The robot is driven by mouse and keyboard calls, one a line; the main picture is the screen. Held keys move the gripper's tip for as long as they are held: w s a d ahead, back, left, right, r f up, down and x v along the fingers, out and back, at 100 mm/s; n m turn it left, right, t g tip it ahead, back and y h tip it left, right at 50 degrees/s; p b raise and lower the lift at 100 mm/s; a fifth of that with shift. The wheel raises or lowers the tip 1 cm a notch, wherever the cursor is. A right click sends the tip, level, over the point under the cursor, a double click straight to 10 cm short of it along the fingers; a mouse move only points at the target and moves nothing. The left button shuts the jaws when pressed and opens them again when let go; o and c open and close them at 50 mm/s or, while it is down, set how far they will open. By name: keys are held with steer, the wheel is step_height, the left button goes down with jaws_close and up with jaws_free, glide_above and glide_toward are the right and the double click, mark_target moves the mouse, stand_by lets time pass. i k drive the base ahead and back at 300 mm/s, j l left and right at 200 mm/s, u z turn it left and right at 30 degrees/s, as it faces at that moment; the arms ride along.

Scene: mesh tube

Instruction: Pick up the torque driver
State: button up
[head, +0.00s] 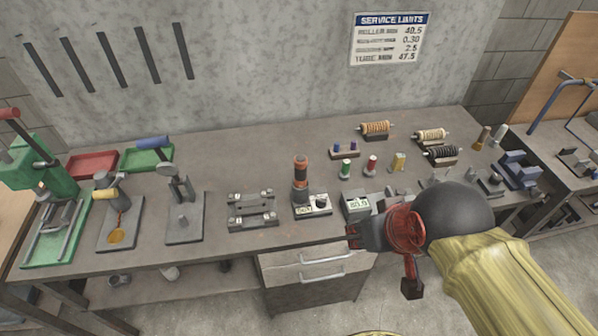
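What looks like the torque driver (300,170) is a dark upright tool with orange bands. It stands on a small grey unit with a display (312,206) near the middle of the workbench. My gripper (382,263), red with dark fingers, is at the front edge of the bench, right of and nearer than the driver. Its two fingers are spread apart with nothing seen between them. It is clear of the driver. My arm hides part of the bench's right side.
A second display unit (358,205) stands right of the driver, and a grey fixture (252,208) stands left of it. Small spools and rollers (375,129) are behind to the right. A green press (45,185) and hand tools fill the left. Drawers (315,275) are below the front edge.

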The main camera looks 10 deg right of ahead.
mark_target(300, 161)
steer(key=i+j, duration=0.25)
steer(key=j, duration=0.15)
steer(key=i+j, duration=0.25)
steer(key=j, duration=0.15)
steer(key=i+j+u, duration=0.1)
steer(key=i+j, duration=0.15)
steer(key=j, duration=0.15)
